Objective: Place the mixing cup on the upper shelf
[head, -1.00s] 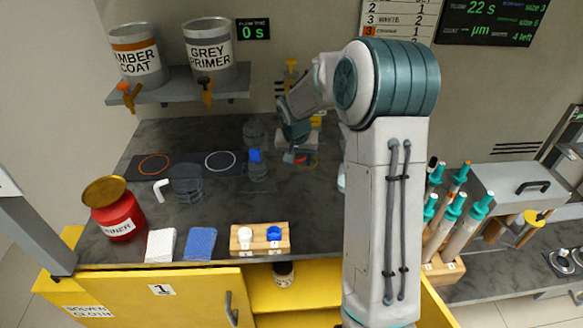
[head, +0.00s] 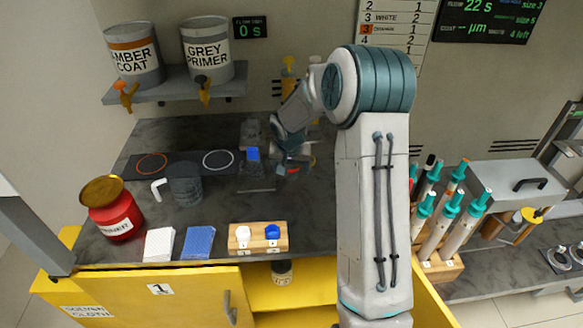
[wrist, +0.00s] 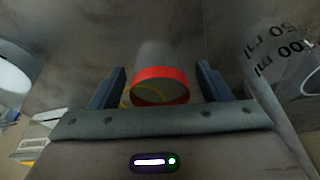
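A dark see-through cup (head: 185,187) with a white handle stands on the counter left of my gripper; I cannot tell if it is the mixing cup. In the wrist view, a clear cup with ml markings (wrist: 285,65) is at the right, outside the fingers. My gripper (head: 292,168) is low over the counter, and in the wrist view (wrist: 160,85) its fingers are spread. A grey cylinder with a red rim (wrist: 160,85) shows between them, with gaps on both sides. A wall shelf (head: 175,90) holds two cans; I cannot tell if it is the upper shelf.
A red jar (head: 115,215), a white pad (head: 159,244), a blue pad (head: 199,242) and a wooden block (head: 258,238) line the counter front. A stand with a blue part (head: 253,154) is just left of my gripper. The yellow cabinet (head: 150,300) is below.

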